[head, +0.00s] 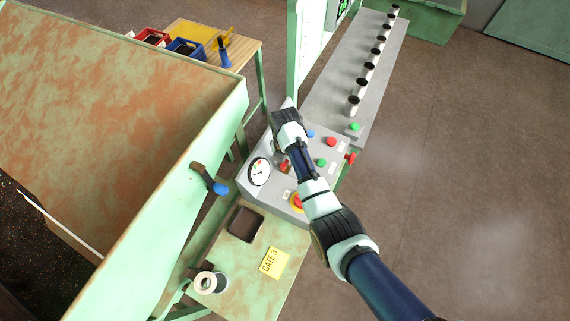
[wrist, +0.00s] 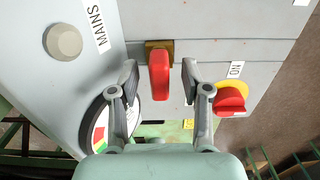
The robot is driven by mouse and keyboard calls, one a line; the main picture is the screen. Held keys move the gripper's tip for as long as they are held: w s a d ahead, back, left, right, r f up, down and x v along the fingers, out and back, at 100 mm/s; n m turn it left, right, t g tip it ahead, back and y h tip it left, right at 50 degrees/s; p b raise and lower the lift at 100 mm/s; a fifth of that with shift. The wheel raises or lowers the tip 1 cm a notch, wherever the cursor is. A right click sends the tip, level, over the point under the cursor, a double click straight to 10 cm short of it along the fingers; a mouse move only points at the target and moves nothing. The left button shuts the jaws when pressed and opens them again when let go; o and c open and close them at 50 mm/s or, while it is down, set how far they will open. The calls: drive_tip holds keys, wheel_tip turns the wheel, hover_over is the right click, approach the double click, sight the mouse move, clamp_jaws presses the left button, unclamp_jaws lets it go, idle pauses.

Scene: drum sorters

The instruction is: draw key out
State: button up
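The red key (wrist: 159,75) stands in a brass lock plate (wrist: 152,46) on the face of the grey control panel (head: 262,203). In the head view the red key (head: 285,166) is small and partly covered by my arm. My gripper (wrist: 160,84) is open in the wrist view, with one finger on each side of the key. A gap shows between each finger and the key's red handle, so neither seems to touch it. The key's shaft is hidden in the lock.

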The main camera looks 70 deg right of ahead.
clamp_jaws()
wheel_tip(320, 180, up, 20)
drive_tip(key=p, duration=0.9)
